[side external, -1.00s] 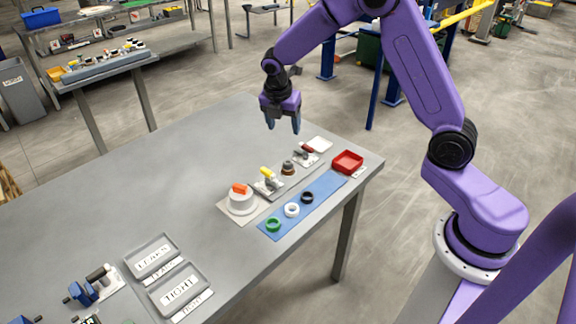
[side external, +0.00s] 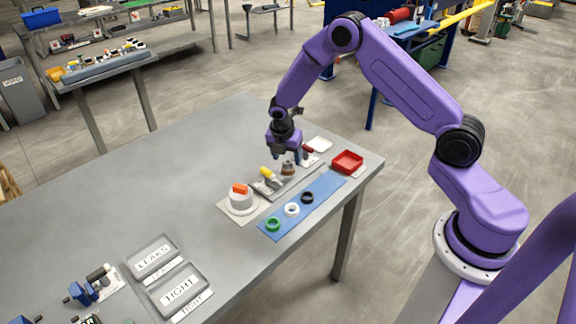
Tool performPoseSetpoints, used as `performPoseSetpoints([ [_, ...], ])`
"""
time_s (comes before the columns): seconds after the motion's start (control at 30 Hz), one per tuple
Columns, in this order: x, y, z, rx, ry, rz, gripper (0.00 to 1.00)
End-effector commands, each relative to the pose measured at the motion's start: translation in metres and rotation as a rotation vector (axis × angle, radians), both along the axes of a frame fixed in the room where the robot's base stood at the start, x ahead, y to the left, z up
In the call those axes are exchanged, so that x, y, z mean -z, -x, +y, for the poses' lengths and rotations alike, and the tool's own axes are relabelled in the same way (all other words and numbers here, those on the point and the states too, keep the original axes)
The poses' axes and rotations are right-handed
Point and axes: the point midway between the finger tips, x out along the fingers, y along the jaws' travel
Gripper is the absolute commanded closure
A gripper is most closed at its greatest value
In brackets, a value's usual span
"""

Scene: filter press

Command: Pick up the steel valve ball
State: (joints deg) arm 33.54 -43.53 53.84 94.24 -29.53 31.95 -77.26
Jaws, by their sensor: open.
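My gripper (side external: 287,158) is open and points down over the back of the work table. Its fingertips are just above a small brown, round-bodied piece (side external: 288,169) and partly cover it. I cannot make out a steel valve ball for sure at this size; it may be at or on this brown piece, between the fingers. I cannot tell whether the fingers touch anything.
Close by are a yellow-handled part (side external: 267,172), a red-handled part (side external: 308,149), a white drum with an orange block (side external: 242,204), a red tray (side external: 348,161) and a blue mat (side external: 273,236) with several rings. The table's (side external: 150,205) left-middle is clear.

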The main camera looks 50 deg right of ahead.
Motion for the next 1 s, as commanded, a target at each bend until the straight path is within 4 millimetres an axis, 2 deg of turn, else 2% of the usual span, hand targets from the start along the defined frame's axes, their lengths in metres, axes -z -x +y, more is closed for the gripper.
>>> performPoseSetpoints([
  [0.1, 0.015, -0.001, -0.004, 0.000, 0.001, 0.002, 0.34],
  [0.2, 0.021, -0.002, -0.005, -0.001, 0.000, 0.000, 0.34],
  [0.47, 0.022, -0.003, -0.005, 0.000, 0.000, -0.001, 0.34],
  [0.57, 0.022, -0.002, -0.005, 0.000, 0.000, -0.001, 0.63],
  [0.6, 0.022, -0.002, -0.005, 0.000, 0.000, -0.001, 0.76],
  [0.67, 0.022, -0.002, -0.005, 0.000, 0.000, -0.001, 0.93],
  [1.0, 0.020, -0.003, -0.005, 0.000, 0.000, -0.001, 0.94],
])
